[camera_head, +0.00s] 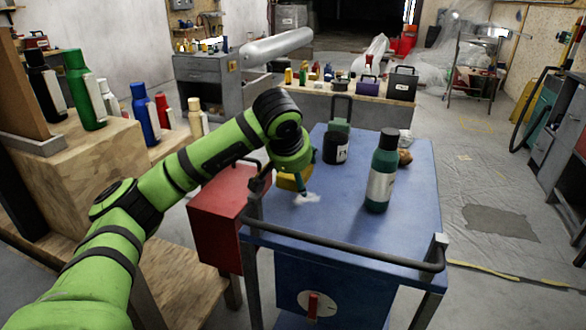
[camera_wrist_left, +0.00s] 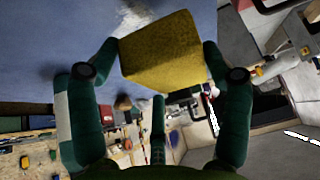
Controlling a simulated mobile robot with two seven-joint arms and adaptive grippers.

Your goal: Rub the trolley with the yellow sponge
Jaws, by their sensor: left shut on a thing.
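The blue trolley (camera_head: 330,222) stands in front of me with a dark push bar at its near edge. A whitish patch (camera_head: 308,198) marks its top, and it also shows in the left wrist view (camera_wrist_left: 135,15). My left gripper (camera_head: 298,180) is over the left part of the trolley top, just beside this patch. It is shut on the yellow sponge (camera_wrist_left: 163,52), which sits between the fingertips in the wrist view. In the head view the sponge (camera_head: 287,182) is partly hidden by the gripper. I cannot tell whether it touches the top. My right gripper is not in view.
A green bottle (camera_head: 381,180), a black jar (camera_head: 335,149) and a brown lump (camera_head: 404,157) stand on the trolley's middle and far right. A red box (camera_head: 216,215) adjoins its left side. Several bottles stand on wooden blocks at left. Floor right of the trolley is open.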

